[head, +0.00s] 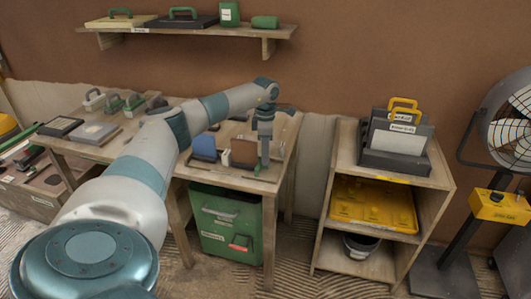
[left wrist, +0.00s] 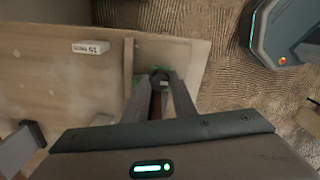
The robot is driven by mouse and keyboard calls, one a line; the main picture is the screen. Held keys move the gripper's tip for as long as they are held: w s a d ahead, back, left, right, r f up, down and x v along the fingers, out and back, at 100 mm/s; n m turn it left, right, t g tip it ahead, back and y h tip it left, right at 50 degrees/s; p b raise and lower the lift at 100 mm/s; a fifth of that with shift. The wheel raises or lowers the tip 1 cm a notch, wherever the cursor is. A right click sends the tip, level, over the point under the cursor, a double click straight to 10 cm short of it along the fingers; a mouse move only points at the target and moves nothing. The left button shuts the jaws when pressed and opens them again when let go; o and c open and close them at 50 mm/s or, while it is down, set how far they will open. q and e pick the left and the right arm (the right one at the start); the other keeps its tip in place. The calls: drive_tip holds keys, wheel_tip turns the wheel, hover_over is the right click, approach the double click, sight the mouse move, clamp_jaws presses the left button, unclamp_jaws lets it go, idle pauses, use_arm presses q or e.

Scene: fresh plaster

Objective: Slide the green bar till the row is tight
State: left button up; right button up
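My left gripper (head: 264,163) points down at the right end of a row on the table, just right of a brown upright block (head: 244,152). A blue upright block (head: 204,147) stands further left, with a thin greenish piece (head: 226,157) between the two blocks. In the left wrist view, my left gripper's fingers (left wrist: 158,88) reach down over a dark part with green edges (left wrist: 165,74). Whether they grip it is unclear. My right gripper is not in view.
The table (head: 160,115) carries trowels and trays at its left. A green bin (head: 225,225) stands below. A wooden shelf unit (head: 437,180) with yellow-handled tools stands to the right, and a fan (head: 510,120) beyond it. A wall shelf (head: 190,30) hangs above.

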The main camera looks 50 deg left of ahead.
use_arm(q)
drive_tip(key=shift+a, duration=0.1)
clamp_jaws()
drive_tip(key=s+a, duration=0.1)
drive_tip(key=a, duration=0.2)
drive_tip(key=shift+s, duration=0.4)
drive_tip(key=shift+s+a, duration=0.1)
drive_tip(key=shift+a, duration=0.05)
drive_tip(key=o, duration=1)
unclamp_jaws()
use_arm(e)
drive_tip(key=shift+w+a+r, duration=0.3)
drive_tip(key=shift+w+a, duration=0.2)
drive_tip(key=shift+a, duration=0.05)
